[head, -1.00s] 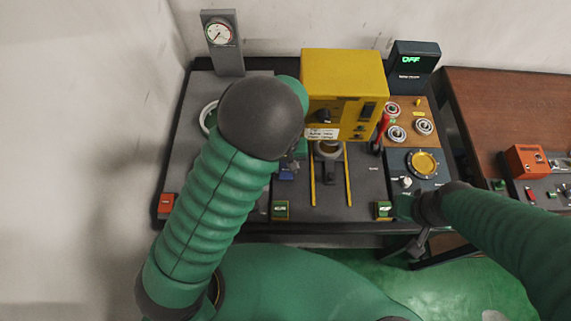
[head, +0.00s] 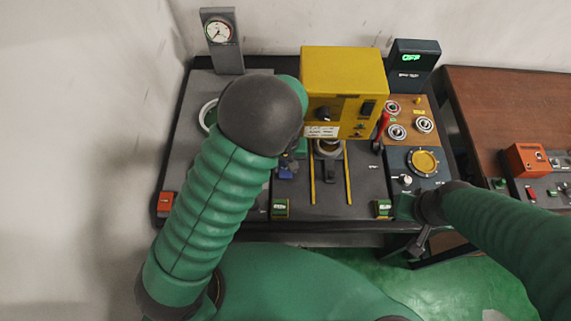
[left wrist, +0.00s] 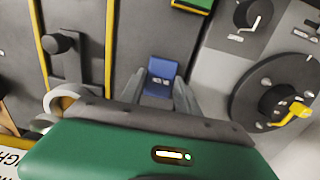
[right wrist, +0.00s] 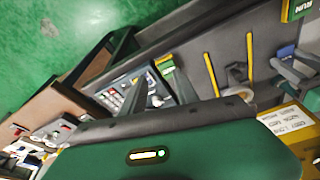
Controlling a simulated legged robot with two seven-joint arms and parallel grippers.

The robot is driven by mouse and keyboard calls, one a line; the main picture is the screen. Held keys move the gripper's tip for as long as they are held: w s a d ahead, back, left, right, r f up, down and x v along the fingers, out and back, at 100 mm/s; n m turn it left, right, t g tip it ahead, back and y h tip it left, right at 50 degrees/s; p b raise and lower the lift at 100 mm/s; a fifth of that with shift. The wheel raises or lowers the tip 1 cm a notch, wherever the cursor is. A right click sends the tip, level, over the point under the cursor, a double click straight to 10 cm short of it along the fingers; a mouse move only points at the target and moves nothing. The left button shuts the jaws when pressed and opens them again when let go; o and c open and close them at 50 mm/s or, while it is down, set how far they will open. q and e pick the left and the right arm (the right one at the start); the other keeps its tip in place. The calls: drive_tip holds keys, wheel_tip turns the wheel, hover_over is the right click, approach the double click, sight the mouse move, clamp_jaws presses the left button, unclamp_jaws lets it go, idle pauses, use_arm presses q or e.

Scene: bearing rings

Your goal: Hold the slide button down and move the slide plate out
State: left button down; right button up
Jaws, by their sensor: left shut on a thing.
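The slide plate (head: 331,174) is a dark grey plate with a black knob, between two yellow rails at the table's middle. It also shows in the left wrist view (left wrist: 84,70). My left gripper (left wrist: 162,84) is shut on a small blue labelled block (left wrist: 163,68), left of the rails; in the head view my arm partly covers this. Two green, yellow-edged buttons stand at the front edge, left (head: 281,208) and right (head: 383,208). I cannot tell from their labels which one is the slide button. My right gripper (right wrist: 158,82) is open and empty near the right one.
A yellow machine box (head: 344,75) stands behind the slide. A dark panel with a yellow dial (head: 424,163) and bearing rings (head: 425,126) are at the right. A display (head: 412,60) reads OFF. A gauge post (head: 222,45) stands at the back left.

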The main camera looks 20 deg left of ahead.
drive_tip(key=shift+f, duration=0.15)
drive_tip(key=shift+c, duration=0.3)
drive_tip(key=w+a+n, duration=0.1)
drive_tip(key=w+a, duration=0.1)
drive_tip(key=w+a+n, duration=0.2)
drive_tip(key=a, duration=0.1)
drive_tip(key=w+a+n+y, duration=0.1)
drive_tip(key=w+a, duration=0.1)
drive_tip(key=shift+w+a, duration=0.1)
drive_tip(key=shift+a, duration=0.2)
drive_tip(key=c, duration=0.7)
drive_tip(key=w+a+n, duration=0.1)
drive_tip(key=a, duration=0.2)
drive_tip(key=w+a+n+y, duration=0.1)
drive_tip(key=a+n, duration=0.1)
drive_tip(key=a, duration=0.1)
drive_tip(key=w+a+n, duration=0.1)
drive_tip(key=w+a, duration=0.1)
drive_tip(key=a, duration=0.2)
drive_tip(key=shift+a+r+n+y, duration=0.1)
drive_tip(key=shift+r+n+y, duration=0.2)
drive_tip(key=shift+r, duration=0.05)
clamp_jaws()
hover_over(330, 166)
drive_tip(key=s, duration=0.2)
drive_tip(key=f, duration=0.9)
drive_tip(key=shift+s+a, duration=0.15)
drive_tip(key=shift+s, duration=0.05)
drive_tip(key=shift+s, duration=0.1)
